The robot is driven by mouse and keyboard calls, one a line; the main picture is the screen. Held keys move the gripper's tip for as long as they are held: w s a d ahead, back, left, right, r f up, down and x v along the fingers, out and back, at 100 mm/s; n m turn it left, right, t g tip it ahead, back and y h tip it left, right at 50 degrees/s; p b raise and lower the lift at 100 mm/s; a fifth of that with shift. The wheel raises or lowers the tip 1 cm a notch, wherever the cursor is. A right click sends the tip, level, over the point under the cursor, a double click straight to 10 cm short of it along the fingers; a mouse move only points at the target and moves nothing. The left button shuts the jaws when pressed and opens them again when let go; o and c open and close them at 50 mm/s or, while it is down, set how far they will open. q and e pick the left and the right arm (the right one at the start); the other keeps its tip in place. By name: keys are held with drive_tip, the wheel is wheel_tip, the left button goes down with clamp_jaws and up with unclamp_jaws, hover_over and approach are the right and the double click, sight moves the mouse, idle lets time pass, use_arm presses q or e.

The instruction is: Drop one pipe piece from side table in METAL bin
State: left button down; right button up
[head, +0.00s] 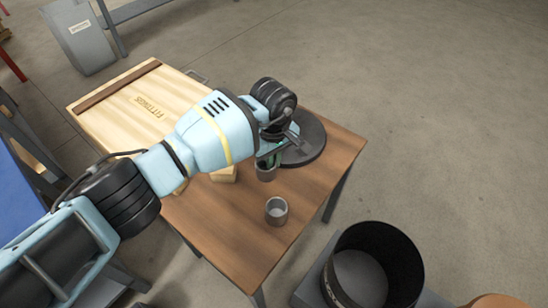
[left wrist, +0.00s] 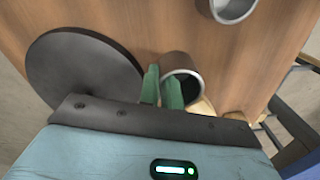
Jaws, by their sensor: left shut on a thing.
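My left gripper (head: 271,160) is over the wooden side table (head: 310,190). Its green fingers (left wrist: 162,88) are shut on the wall of a grey pipe piece (left wrist: 184,66), with one finger inside the opening and one outside. This piece also shows below the gripper in the head view (head: 265,173); whether it touches the tabletop is unclear. A second grey pipe piece (head: 277,210) stands upright near the table's front edge and shows at the top of the left wrist view (left wrist: 232,8). A round black bin (head: 398,250) stands at the lower right; I cannot read a METAL label on it.
A dark round disc (head: 312,141) lies on the table beside the gripper. A wooden box marked FITTINGS (head: 120,105) is on the left, with a small wooden block (head: 225,174) under my arm. A grey container with a label (head: 82,50) stands far left.

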use_arm(q)
drive_tip(key=s+a+r+m, duration=0.2)
drive_tip(key=a+r+m, duration=0.1)
drive_tip(key=a+r, duration=0.55)
use_arm(e)
drive_tip(key=shift+s, duration=0.1)
drive_tip(key=shift+c, duration=0.4)
drive_tip(key=c, duration=0.3)
use_arm(q)
drive_tip(key=s+a+r+m, duration=0.3)
drive_tip(key=s+a+r, duration=0.3)
drive_tip(key=s+a, duration=0.5)
drive_tip(key=shift+s+a+m, duration=0.35)
drive_tip(key=shift+a+m, duration=0.05)
drive_tip(key=shift+a, duration=0.4)
use_arm(e)
drive_tip(key=shift+s, duration=0.1)
